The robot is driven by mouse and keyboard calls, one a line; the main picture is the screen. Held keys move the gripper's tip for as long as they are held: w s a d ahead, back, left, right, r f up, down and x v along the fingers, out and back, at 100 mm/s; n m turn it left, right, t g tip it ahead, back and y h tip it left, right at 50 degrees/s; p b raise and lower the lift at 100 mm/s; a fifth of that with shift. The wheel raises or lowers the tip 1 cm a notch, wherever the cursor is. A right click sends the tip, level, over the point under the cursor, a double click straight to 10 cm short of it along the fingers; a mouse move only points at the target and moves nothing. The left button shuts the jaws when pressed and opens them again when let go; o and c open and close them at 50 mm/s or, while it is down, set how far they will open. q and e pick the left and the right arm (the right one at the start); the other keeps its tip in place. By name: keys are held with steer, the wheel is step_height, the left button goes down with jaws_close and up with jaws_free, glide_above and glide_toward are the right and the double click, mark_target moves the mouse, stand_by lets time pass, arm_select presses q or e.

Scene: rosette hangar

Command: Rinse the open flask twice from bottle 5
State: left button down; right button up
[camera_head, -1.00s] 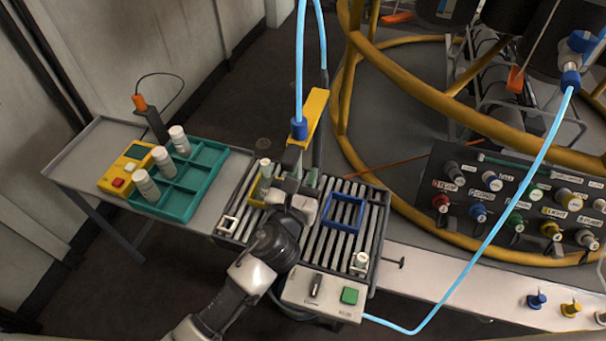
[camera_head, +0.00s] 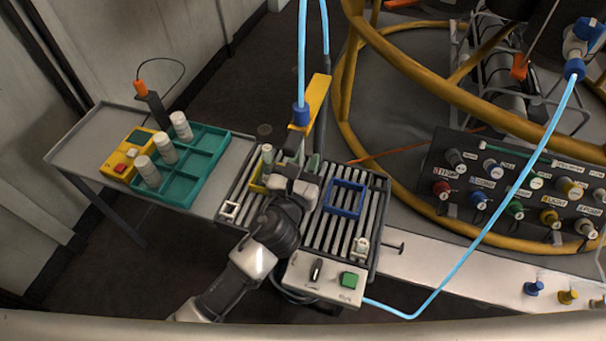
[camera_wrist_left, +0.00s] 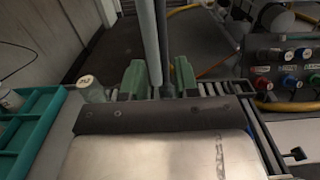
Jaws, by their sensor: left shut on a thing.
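My left gripper (camera_head: 299,168) is over the slatted deck, below a blue fitting (camera_head: 301,115) on a light blue hose (camera_head: 302,50). In the left wrist view its green fingers (camera_wrist_left: 160,84) stand either side of an upright grey tube (camera_wrist_left: 151,40). I cannot tell which flask is open, nor which bottle is 5. My right gripper does not show.
A teal rack (camera_head: 205,178) at left holds three white-capped flasks (camera_head: 166,149) beside a yellow box (camera_head: 117,164). The deck has an empty-looking blue frame (camera_head: 331,208), a small vial (camera_head: 361,246) and a control box with a green button (camera_head: 349,280). A labelled valve panel (camera_head: 470,170) and yellow rings (camera_head: 420,90) stand at right.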

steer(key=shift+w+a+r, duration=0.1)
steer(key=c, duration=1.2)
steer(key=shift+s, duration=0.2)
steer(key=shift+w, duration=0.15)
